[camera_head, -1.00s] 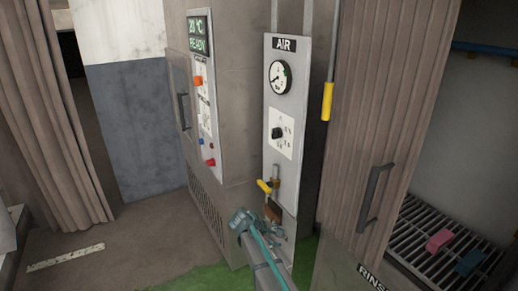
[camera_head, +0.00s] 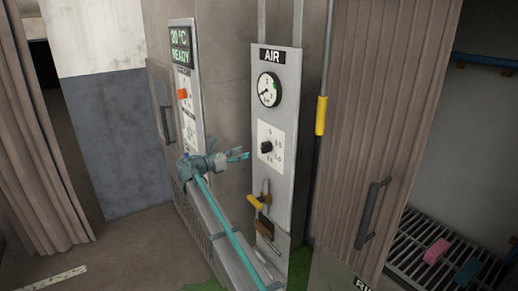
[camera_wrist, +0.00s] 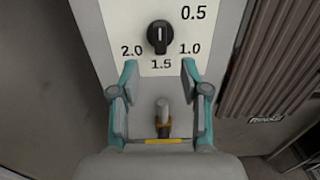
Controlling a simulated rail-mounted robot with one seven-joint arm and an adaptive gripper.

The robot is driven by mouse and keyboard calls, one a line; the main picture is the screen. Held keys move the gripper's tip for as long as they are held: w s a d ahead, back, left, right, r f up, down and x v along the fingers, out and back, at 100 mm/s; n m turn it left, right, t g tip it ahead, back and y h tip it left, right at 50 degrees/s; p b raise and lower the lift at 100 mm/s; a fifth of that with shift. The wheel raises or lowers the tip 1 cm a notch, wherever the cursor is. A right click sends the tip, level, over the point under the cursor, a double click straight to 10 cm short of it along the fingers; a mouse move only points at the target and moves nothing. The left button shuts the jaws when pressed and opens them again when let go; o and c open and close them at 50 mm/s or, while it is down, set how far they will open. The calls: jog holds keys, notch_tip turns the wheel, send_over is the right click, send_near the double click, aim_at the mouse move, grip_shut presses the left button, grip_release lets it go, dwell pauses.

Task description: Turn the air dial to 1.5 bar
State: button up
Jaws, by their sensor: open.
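The air dial (camera_head: 267,147) is a black knob on a white scale plate, on the grey AIR panel (camera_head: 285,180). In the wrist view the dial (camera_wrist: 159,37) stands above 1.5, with 2.0 at lower left, 1.0 at lower right and 0.5 at upper right. A faint light mark on the knob seems to point up, away from 1.5. My gripper (camera_head: 243,154) is open and empty, left of and in front of the panel. In the wrist view its fingers (camera_wrist: 159,72) are spread below the dial, apart from it.
A round gauge (camera_head: 269,90) sits above the dial; its needle seems to point lower left. A yellow-handled valve (camera_head: 256,203) is below the dial. A control panel (camera_head: 185,90) reads 20 °C READY. A yellow-gripped rod (camera_head: 321,115) hangs right of the AIR panel.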

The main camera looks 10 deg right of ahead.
aim_at(262, 148)
jog(key=p+x, duration=0.2)
jog(key=x, duration=0.7)
jog(key=shift+d, duration=0.1)
grip_shut()
